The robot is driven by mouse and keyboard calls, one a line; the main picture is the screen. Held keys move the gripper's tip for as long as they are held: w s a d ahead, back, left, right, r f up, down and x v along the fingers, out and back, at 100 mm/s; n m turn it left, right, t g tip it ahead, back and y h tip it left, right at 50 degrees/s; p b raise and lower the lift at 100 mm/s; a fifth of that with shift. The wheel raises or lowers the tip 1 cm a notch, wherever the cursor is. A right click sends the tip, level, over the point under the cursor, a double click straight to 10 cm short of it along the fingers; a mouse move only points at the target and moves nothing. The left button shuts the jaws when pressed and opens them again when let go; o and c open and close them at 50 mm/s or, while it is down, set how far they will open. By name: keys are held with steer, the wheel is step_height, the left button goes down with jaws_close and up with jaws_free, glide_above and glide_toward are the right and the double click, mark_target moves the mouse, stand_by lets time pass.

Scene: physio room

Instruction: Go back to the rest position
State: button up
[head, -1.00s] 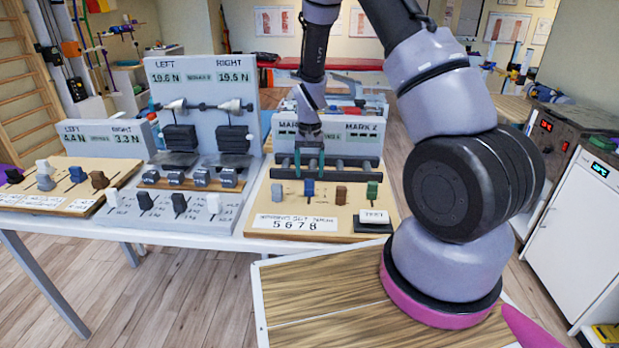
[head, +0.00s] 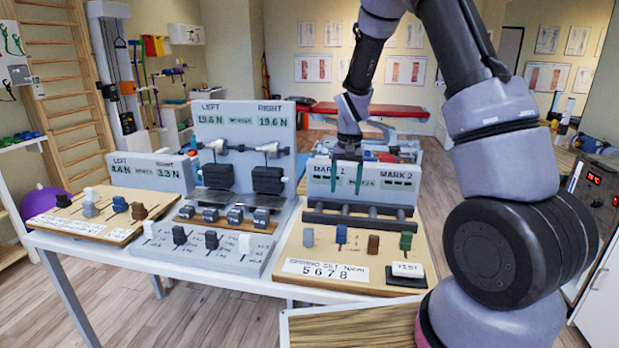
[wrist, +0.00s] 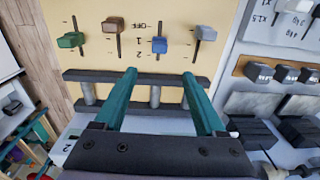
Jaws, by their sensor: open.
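My gripper (head: 346,178) is raised above the right-hand test rig, in front of its grey display panel (head: 396,184) marked MARK 1 and MARK 2. Its two green fingers point down, apart, with nothing between them. In the wrist view my gripper (wrist: 162,102) shows the fingers spread over the rig's dark rails (wrist: 72,76). Beyond the fingertips are the sliders: green (wrist: 70,40), brown (wrist: 113,24), blue (wrist: 159,45) and grey (wrist: 206,33). I cannot tell from these views whether the fingers touch the rails.
A white TEST button (head: 407,270) sits at the rig's front right. The middle rig (head: 243,125) reads 19.6 N on both sides. A left board (head: 115,232) carries several sliders. A wooden surface (head: 350,328) lies in front. A dark control box (head: 597,184) stands at the right.

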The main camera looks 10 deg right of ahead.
steer(key=s+d+r+t+y, duration=0.15)
steer(key=s+r, duration=0.25)
steer(key=r, duration=0.8)
steer(key=s+d+r+t, duration=0.3)
steer(key=s+r+t, duration=0.2)
steer(key=s+r, duration=1.2)
steer(key=s, duration=0.4)
steer(key=shift+s+m, duration=0.15)
steer(key=shift+m, duration=0.15)
